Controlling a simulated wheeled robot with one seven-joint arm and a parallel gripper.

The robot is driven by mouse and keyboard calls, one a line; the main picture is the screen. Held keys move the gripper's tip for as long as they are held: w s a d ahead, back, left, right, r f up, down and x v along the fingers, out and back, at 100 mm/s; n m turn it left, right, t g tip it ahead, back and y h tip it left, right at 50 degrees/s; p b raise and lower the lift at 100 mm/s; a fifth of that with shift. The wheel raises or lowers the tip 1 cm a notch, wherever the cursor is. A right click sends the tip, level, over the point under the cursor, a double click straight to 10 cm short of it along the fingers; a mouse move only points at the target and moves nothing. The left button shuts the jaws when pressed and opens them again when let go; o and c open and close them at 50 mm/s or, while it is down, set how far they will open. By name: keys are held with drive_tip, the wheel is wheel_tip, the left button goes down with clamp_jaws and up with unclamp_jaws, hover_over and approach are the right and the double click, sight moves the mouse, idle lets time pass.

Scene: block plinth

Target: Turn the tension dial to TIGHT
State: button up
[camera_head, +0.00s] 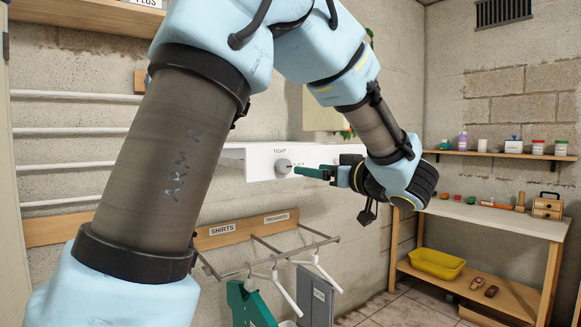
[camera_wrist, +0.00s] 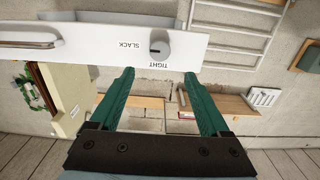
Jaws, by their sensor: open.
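The tension dial (camera_wrist: 161,42) is a round grey knob on a white panel (camera_wrist: 90,40). In the wrist view its dark mark points left, to the side of the word SLACK; the word TIGHT is printed just below it, upside down. In the head view the dial (camera_head: 283,165) sits under the word TIGHT, with a second label partly hidden to its right. My gripper (camera_wrist: 160,74) has green fingers, spread apart and empty, with tips either side of the dial's line but short of it. In the head view my gripper (camera_head: 305,172) is just right of the dial.
A metal bar handle (camera_wrist: 30,44) is on the same panel. Below the panel, a rail (camera_head: 270,258) holds hangers and clothes. White wall bars (camera_head: 70,128) are at left. A workbench (camera_head: 490,216) with small items stands at right, with a yellow basin (camera_head: 437,264) beneath.

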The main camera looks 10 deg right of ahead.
sight(286, 165)
drive_tip(key=p+x, duration=0.2)
drive_tip(key=x, duration=0.8)
drive_tip(key=shift+c, duration=0.2)
drive_tip(key=shift+a, duration=0.1)
clamp_jaws()
